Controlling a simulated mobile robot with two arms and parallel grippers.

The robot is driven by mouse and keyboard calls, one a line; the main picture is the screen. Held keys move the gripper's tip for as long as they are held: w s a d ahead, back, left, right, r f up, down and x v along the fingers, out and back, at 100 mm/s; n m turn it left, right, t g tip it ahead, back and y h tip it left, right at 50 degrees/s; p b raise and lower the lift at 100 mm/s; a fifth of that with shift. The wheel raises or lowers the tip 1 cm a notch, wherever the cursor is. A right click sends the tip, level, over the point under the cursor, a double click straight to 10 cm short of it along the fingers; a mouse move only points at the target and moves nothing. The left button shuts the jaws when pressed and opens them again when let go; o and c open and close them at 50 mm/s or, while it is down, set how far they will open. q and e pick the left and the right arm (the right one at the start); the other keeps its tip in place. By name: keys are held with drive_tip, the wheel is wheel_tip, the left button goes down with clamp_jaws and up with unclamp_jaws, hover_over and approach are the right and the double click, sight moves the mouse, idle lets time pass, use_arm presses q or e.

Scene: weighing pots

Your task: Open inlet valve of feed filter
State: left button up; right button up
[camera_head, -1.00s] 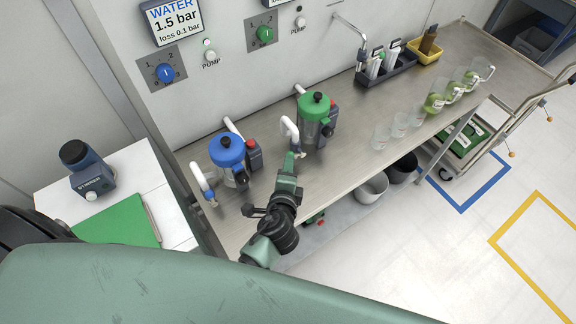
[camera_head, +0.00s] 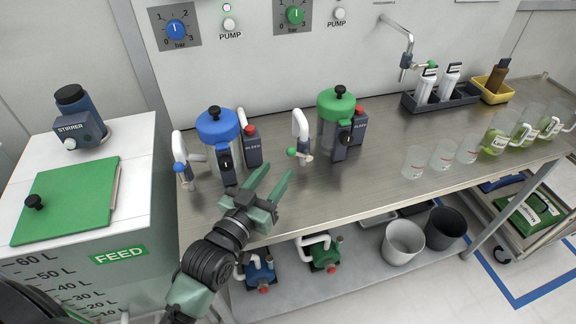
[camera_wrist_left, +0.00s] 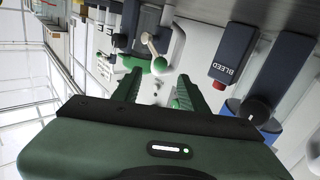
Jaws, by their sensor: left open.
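The feed filter (camera_head: 336,104) has a green lid and a clear body and stands upright on the bench. A dark block with a black handle (camera_head: 343,139) is on its front. A white bent pipe (camera_head: 300,127) left of it carries a small valve with a green ball-ended lever (camera_head: 292,151). I see no label naming either one as the inlet. My left gripper (camera_head: 275,176) is open and empty, in front and left of this pipe. In the left wrist view, the green ball (camera_wrist_left: 159,65) shows beyond and between the open fingers (camera_wrist_left: 158,92), apparently not touched. My right gripper is out of view.
A blue-lidded filter (camera_head: 217,128) with its own pipe stands to the left, close to my gripper. BLEED blocks with red buttons (camera_head: 251,132) sit beside the filters. Beakers (camera_head: 416,161) stand to the right. Bench surface between filters and beakers is clear.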

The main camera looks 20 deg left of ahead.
sight(289, 154)
use_arm(q)
drive_tip(key=w, duration=0.4)
drive_tip(key=w+d, duration=0.1)
drive_tip(key=w, duration=0.2)
drive_tip(key=shift+d+p, duration=0.1)
drive_tip(key=shift+p, duration=0.2)
clamp_jaws()
